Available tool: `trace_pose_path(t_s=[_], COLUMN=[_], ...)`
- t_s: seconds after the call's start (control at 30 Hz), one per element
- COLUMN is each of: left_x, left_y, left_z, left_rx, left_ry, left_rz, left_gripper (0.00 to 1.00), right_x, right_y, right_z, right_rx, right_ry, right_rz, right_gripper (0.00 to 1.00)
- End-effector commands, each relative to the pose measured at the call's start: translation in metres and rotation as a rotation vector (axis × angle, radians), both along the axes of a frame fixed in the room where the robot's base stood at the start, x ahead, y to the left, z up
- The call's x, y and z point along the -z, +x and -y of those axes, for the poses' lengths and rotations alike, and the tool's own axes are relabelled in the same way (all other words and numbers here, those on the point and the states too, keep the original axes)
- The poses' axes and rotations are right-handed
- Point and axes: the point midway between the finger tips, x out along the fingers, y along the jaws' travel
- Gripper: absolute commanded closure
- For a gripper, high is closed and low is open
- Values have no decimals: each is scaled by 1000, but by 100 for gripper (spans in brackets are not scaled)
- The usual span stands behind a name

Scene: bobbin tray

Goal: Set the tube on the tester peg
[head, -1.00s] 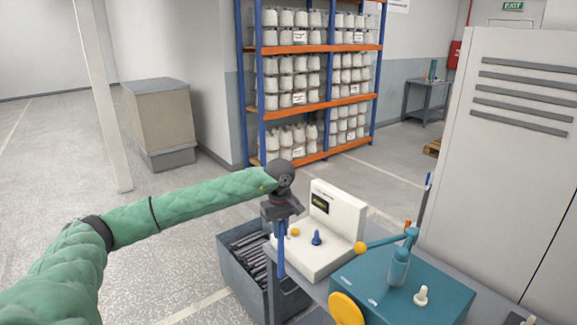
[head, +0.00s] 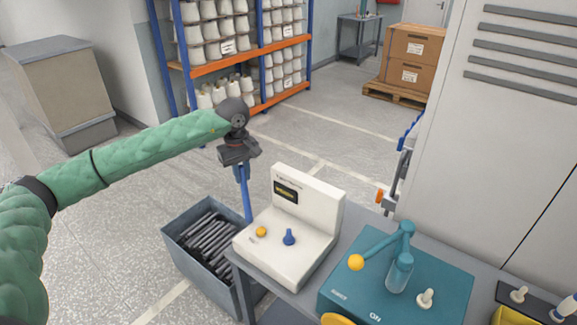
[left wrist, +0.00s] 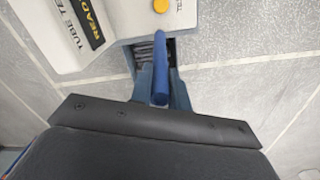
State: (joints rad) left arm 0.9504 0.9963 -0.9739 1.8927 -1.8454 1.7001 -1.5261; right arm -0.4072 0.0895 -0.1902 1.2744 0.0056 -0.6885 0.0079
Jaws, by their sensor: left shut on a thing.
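My left gripper (head: 241,172) is shut on the blue tube (head: 246,200), which hangs nearly upright to the left of the tester, apart from the peg. In the left wrist view the tube (left wrist: 161,65) points away between the fingers, with the tester (left wrist: 120,20) above left. The peg is not visible there. My right gripper is not in view.
A grey bin (head: 185,262) of dark rods stands on the floor left of the table. A teal box (head: 400,285) with a yellow-knobbed lever (head: 357,262) and a cream peg (head: 426,298) sits right of the tester. A tall grey cabinet (head: 490,150) stands behind.

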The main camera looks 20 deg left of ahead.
Motion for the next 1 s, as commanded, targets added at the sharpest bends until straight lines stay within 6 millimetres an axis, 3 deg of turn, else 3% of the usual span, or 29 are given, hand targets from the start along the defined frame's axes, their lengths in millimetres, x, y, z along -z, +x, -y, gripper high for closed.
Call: trace_pose_path(t_s=[0.3, 0.5, 0.7, 1.0], left_x=[-42, -64, -72, -66], left_y=[-11, -24, -33, -35], left_z=[87, 133, 153, 156], left_rx=[205, 331, 391, 401], left_ry=[-2, 14, 25, 27], left_rz=[7, 5, 1, -1], left_gripper=[100, 100, 100, 100], right_x=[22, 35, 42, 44], right_y=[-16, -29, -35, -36], right_z=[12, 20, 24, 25], right_rx=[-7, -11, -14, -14], right_ry=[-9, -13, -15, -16], right_rz=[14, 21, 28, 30], right_gripper=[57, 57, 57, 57])
